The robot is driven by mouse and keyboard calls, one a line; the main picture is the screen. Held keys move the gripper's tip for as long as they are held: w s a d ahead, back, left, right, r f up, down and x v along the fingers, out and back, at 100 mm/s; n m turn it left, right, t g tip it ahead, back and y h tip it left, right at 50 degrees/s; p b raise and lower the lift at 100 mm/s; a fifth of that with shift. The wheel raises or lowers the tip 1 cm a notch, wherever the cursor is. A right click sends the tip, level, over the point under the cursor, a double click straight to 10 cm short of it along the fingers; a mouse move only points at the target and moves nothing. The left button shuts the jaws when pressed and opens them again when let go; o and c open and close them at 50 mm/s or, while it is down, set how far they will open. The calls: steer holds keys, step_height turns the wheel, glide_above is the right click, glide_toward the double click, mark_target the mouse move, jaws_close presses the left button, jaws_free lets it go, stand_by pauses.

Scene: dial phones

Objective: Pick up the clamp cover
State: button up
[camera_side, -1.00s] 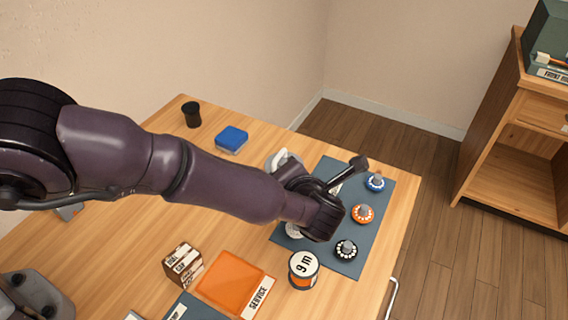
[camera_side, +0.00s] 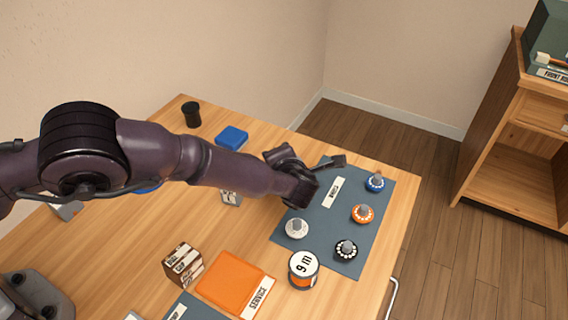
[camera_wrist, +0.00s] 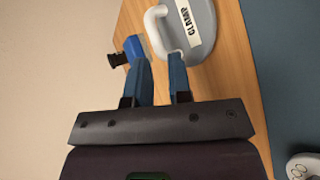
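The clamp cover (camera_wrist: 203,34) shows in the wrist view as a pale grey body with a white loop handle and a label reading CLAMP. It rests on the wooden table and is cut off by the top of the picture. My gripper (camera_wrist: 158,60) is open and empty, with two blue fingers. The near part of the handle appears in the picture just beyond the gap between the fingertips. I cannot tell that they touch.
A blue-grey mat (camera_side: 318,245) holds white (camera_side: 297,229), black (camera_side: 346,249), orange (camera_side: 363,214) and blue (camera_side: 375,182) dials. A blue box (camera_side: 232,138) and black cup (camera_side: 191,114) stand behind.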

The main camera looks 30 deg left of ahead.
steer(key=shift+x, duration=1.3)
jaws_close()
